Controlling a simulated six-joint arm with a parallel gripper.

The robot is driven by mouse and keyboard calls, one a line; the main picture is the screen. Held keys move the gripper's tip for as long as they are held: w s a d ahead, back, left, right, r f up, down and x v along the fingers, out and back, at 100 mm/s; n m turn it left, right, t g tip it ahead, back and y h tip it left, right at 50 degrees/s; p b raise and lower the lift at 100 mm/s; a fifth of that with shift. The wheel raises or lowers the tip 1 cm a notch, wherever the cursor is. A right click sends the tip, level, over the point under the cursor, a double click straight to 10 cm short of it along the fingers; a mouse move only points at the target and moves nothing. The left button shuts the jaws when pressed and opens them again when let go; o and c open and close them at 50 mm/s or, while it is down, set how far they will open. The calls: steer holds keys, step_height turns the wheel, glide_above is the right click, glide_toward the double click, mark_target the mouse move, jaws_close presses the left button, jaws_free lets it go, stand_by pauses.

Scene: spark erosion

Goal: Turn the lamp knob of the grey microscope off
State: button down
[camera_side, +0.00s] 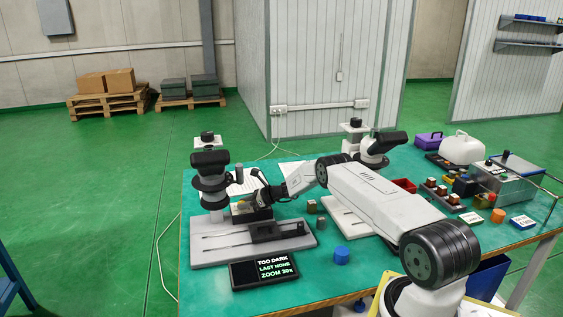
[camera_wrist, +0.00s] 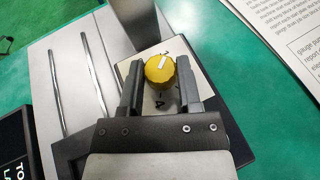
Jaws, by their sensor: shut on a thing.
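The grey microscope (camera_side: 208,237) stands at the left of the table in the side view, with a flat grey base, a column and a black head. Its lamp knob (camera_wrist: 160,70) is yellow with a white pointer line, and sits on a pale plate (camera_wrist: 147,103) with small dark marks that are too small to read surely. The pointer line points toward the top of the wrist view, tilted slightly right. My gripper (camera_wrist: 159,76) is shut on the knob, one dark finger on each side. In the side view my gripper (camera_side: 262,195) is low beside the column.
A black display (camera_side: 264,272) in front of the base reads "TOO DARK". A second microscope (camera_side: 372,150) stands further back. A blue cylinder (camera_side: 341,256) and small blocks lie right of the base. Printed paper (camera_wrist: 285,35) lies at the upper right of the wrist view.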

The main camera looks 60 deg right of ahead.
stand_by(0.4)
steer(key=shift+c, duration=1.4)
jaws_free()
steer(key=shift+s+d+r, duration=0.1)
steer(key=shift+s, duration=0.1)
steer(key=shift+v, duration=3.7)
